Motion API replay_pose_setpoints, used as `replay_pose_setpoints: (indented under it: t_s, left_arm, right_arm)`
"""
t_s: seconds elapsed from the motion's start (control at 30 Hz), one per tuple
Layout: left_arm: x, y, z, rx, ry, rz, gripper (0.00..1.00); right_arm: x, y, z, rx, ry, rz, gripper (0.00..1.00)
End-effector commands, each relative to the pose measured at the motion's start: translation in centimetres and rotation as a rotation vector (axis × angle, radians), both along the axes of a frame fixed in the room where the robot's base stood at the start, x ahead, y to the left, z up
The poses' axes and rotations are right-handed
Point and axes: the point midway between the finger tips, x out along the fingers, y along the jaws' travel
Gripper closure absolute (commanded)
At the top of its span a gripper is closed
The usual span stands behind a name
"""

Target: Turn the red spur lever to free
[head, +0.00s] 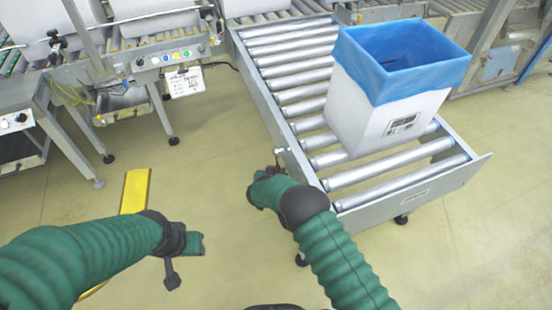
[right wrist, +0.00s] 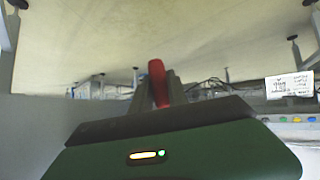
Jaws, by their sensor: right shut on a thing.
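The red spur lever (right wrist: 157,82) shows in the right wrist view as a red handle between my right gripper's fingers. My right gripper (right wrist: 160,90) is shut on it. In the head view my right gripper (head: 270,172) is at the left side rail of the roller conveyor (head: 318,178), near its front end. The lever is mostly hidden there by my gripper, and its exact angle is unclear. My left gripper (head: 188,250) hangs over the floor at the left, away from the lever. Its fingers do not show clearly.
A white box with a blue liner (head: 392,95) stands on the rollers. A control panel with coloured buttons (head: 172,58) and a hanging paper sign (head: 184,82) are at the upper left. Open floor surrounds the conveyor's front end.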

Motion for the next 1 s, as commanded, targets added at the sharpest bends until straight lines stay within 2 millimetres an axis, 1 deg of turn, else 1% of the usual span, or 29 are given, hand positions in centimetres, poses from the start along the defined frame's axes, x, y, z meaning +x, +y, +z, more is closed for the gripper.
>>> replay_pose_setpoints:
  t_s: [0.03,0.1,0.3,0.63,0.67,0.8,1.0]
  left_arm:
    - [0.0,0.0,2.5,0.0,0.0,0.0,0.59]
    - [0.0,0.0,3.2,0.0,0.0,0.0,0.59]
    - [0.0,0.0,3.9,0.0,0.001,0.0,0.59]
    - [0.0,0.0,3.8,0.0,0.001,0.0,0.59]
    - [0.0,0.0,3.8,0.0,0.001,0.0,0.59]
    - [0.0,0.0,3.8,0.0,0.001,0.0,0.59]
    - [0.0,0.0,3.8,0.0,0.0,0.0,0.59]
  right_arm:
    - [-0.2,-0.2,1.6,-0.01,0.039,-0.004,1.0]
    - [-0.7,-0.3,1.3,-0.027,0.094,-0.005,1.0]
    - [-1.4,-0.5,0.9,-0.059,0.182,0.0,1.0]
    - [-1.4,-0.5,0.8,-0.064,0.191,0.005,1.0]
    - [-1.4,-0.5,0.8,-0.064,0.19,0.004,0.76]
    - [-1.5,-0.5,0.8,-0.064,0.191,0.003,0.59]
    - [-1.6,-0.6,0.7,-0.064,0.193,0.002,0.59]
